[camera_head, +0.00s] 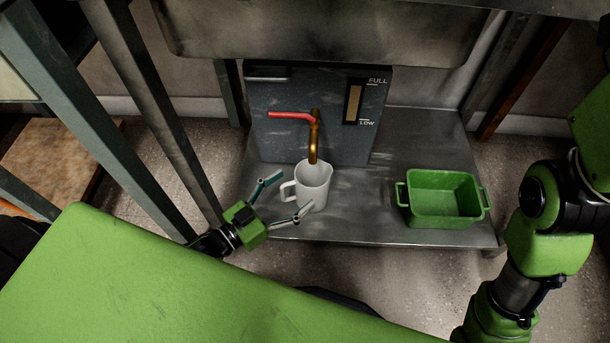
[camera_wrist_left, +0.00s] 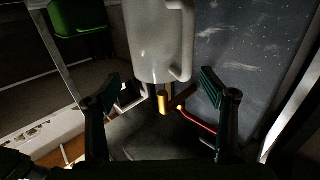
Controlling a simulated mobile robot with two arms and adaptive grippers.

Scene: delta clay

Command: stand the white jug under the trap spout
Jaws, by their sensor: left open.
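The white jug (camera_head: 316,190) stands upright on the metal shelf, its handle to the left. The trap spout (camera_head: 313,145), a brass pipe, comes down with its lower end at the jug's mouth in the head view. My left gripper (camera_head: 296,190) is open at the jug's handle side, one finger behind the handle and one in front, with no visible grip. In the left wrist view the jug (camera_wrist_left: 160,45) shows upside down beyond the open fingers, and the spout (camera_wrist_left: 165,103) shows below it. My right gripper is out of view.
The grey trap box (camera_head: 285,95) with a red lever (camera_head: 290,115) and a FULL/LOW gauge stands behind the jug. A green tub (camera_head: 443,213) sits on the shelf (camera_head: 370,220) to the right. A sink (camera_head: 320,40) hangs above. A metal leg (camera_head: 160,110) stands at left.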

